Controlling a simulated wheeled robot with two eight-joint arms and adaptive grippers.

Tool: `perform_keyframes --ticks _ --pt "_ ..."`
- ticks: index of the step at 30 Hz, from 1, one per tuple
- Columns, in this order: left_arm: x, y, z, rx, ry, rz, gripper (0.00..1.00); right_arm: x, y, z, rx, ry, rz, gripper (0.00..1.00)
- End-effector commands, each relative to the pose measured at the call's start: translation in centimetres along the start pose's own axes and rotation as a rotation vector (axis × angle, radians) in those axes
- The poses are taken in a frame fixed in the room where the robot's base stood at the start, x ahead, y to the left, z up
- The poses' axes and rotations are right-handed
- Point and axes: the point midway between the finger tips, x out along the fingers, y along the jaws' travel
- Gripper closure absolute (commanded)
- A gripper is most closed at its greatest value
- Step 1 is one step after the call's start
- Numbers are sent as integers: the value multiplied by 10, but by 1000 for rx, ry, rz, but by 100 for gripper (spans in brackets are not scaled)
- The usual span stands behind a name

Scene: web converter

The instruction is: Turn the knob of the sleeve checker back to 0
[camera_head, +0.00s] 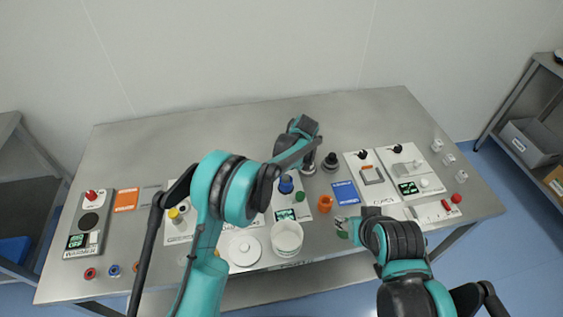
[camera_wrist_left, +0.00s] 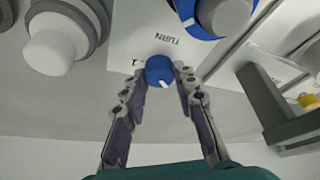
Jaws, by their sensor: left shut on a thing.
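The sleeve checker (camera_head: 302,211) is a pale panel with a green display, a green button and a blue ring (camera_head: 286,184). In the left wrist view its small blue knob (camera_wrist_left: 159,70) has a white mark pointing toward the lower right. "TURN" and a "1" are printed beside it. My left gripper (camera_wrist_left: 160,82) has its fingers on both sides of the knob and is shut on it. In the head view my left gripper (camera_head: 298,160) reaches behind the blue ring and hides the knob. My right gripper (camera_head: 345,227) is low at the table's front; its jaw opening is unclear.
A blue card (camera_head: 345,193) and more panels (camera_head: 411,170) lie to the right. The back of the table is clear.

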Motion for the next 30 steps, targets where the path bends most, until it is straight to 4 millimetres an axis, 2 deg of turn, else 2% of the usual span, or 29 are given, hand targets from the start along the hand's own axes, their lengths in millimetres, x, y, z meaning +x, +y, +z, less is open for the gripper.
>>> perform_keyframes --ticks 12,29,30 --pt "0 2 0 -182 -1 -76 100 -1 0 -1 0 0 0 53" --pt "0 2 0 -211 -1 -87 100 -1 0 -1 0 0 0 53" --pt "0 2 0 -211 -2 -87 67 -1 0 -1 0 0 0 53"
